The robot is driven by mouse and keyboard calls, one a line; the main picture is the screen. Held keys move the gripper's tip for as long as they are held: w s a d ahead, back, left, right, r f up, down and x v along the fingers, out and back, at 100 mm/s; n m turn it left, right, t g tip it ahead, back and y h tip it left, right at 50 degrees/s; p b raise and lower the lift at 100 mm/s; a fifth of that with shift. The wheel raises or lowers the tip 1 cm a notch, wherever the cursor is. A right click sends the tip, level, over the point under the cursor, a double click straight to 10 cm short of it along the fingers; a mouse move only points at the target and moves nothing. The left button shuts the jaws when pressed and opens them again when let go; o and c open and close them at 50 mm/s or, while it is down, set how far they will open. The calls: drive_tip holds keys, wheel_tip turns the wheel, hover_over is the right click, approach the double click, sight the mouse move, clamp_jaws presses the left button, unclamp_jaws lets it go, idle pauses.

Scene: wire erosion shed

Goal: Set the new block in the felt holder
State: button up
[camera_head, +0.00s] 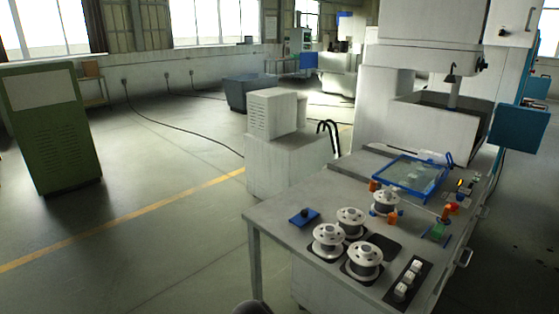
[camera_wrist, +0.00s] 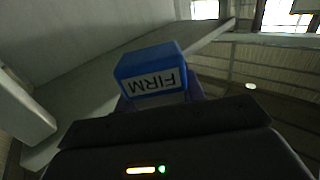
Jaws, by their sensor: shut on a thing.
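A blue block (camera_wrist: 148,68) with a white label reading FIRM upside down is in the wrist view. My gripper (camera_wrist: 159,98) is shut on it, and its fingers are partly hidden behind the dark gripper body. The block is held up in the air, and no holder shows near it in the wrist view. My gripper and the held block are not clearly seen in the head view. I cannot tell for sure which fixture is the felt holder; a small green piece on a blue base (camera_head: 437,232) stands at the bench's right side.
The grey bench (camera_head: 290,196) carries several metal spools (camera_head: 328,239), a blue plate with a black knob (camera_head: 304,217), a black tray of white pieces (camera_head: 407,281) and a blue-framed panel (camera_head: 411,174). A machine (camera_head: 432,118) stands behind. Floor at left is open, with a green cabinet (camera_head: 52,130).

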drive_tip(key=s+f, duration=0.2)
drive_tip(key=f, duration=0.1)
drive_tip(key=shift+s+a+f, duration=0.1)
drive_tip(key=shift+s+f, duration=0.1)
drive_tip(key=shift+s, duration=0.05)
drive_tip(key=shift+s+f, duration=0.45)
drive_tip(key=shift+s, duration=0.1)
drive_tip(key=shift+r, duration=0.1)
wheel_tip(320, 180, up, 17)
drive_tip(key=p, duration=1.7)
drive_tip(key=shift+d, duration=0.2)
